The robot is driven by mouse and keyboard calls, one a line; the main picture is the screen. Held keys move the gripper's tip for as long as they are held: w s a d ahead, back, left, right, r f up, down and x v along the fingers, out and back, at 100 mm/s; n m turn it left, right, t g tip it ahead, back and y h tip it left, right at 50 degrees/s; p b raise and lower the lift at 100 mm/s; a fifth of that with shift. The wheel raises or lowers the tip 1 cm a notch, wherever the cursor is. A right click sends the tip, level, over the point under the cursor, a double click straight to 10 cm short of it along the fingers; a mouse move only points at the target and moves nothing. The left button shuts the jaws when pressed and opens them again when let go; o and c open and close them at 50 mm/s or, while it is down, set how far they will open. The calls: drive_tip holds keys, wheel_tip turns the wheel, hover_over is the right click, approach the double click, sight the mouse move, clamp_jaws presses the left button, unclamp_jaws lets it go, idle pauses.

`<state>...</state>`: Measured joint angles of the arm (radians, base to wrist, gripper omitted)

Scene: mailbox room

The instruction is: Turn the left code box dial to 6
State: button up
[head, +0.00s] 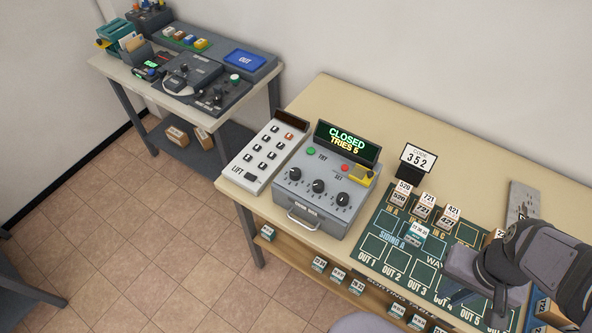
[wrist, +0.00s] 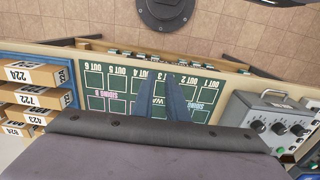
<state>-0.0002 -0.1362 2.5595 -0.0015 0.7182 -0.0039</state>
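The grey code box (head: 312,214) stands on the table with three black dials in a row. Its left dial (head: 295,174) is at the row's left end; its setting is too small to read. The box display (head: 346,142) reads CLOSED, TRIES 5. In the wrist view the code box (wrist: 250,108) is at the right edge, upside down. My gripper (head: 480,299) is over the sorting mat, well to the right of the box. Its two fingers (wrist: 163,98) are apart with mat visible between them, and nothing shows in them.
A CODE card (head: 418,159) reads 352 behind the mat. The green sorting mat (head: 394,260) carries several small labelled blocks. A LIFT keypad (head: 262,152) stands left of the box. A second table with equipment (head: 205,85) is at the back left. A tray rack (wrist: 35,97) shows at wrist-view left.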

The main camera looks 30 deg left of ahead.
drive_tip(key=o, duration=0.5)
drive_tip(key=shift+w+a, duration=0.15)
drive_tip(key=shift+w, duration=0.1)
drive_tip(key=shift+o, duration=0.7)
drive_tip(key=w+a+r+m+y, duration=0.1)
drive_tip(key=w+a+m, duration=0.2)
drive_tip(key=w+a, duration=0.4)
drive_tip(key=shift+w+r, duration=0.15)
drive_tip(key=shift+w, duration=0.35)
drive_tip(key=m+g+y+b, duration=0.2)
drive_tip(key=m+y, duration=0.1)
drive_tip(key=m, duration=0.7)
approach(296, 171)
drive_tip(key=shift+m, duration=0.3)
drive_tip(key=shift+p+x, duration=1.7)
drive_tip(key=shift+x, duration=2.5)
drive_tip(key=shift+s, duration=0.1)
drive_tip(key=shift+c, duration=0.6)
drive_tip(key=c, duration=0.9)
